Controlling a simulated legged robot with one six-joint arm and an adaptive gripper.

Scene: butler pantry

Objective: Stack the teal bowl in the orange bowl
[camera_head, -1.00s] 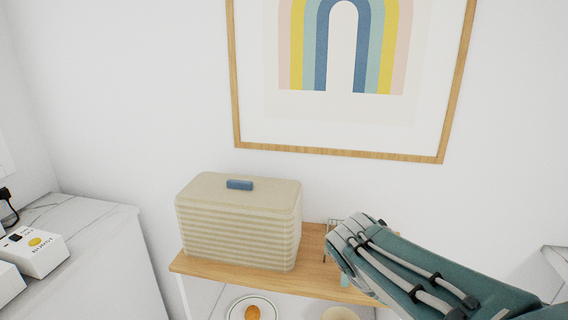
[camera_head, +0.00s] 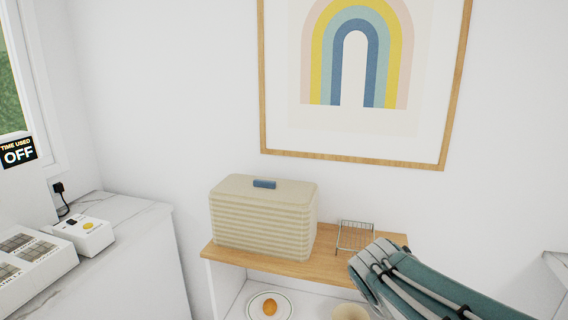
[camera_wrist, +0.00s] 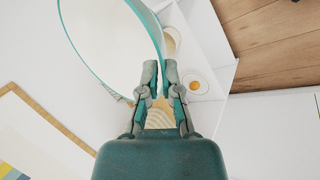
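In the wrist view, the teal bowl (camera_wrist: 66,25) shows a teal outer wall and a pale inside, tilted close to the camera. My gripper (camera_wrist: 160,68) has its two fingers shut on the bowl's rim. In the head view only my arm shows at the lower right; the gripper and the teal bowl are out of sight. I cannot make out an orange bowl in either current view.
A cream ribbed bread box (camera_head: 262,220) and a wire rack (camera_head: 355,236) stand on a wooden shelf top (camera_head: 330,268). Below are a plate (camera_head: 285,310) with an orange item and a cream bowl (camera_head: 349,312). A marble counter (camera_head: 140,255) is at left.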

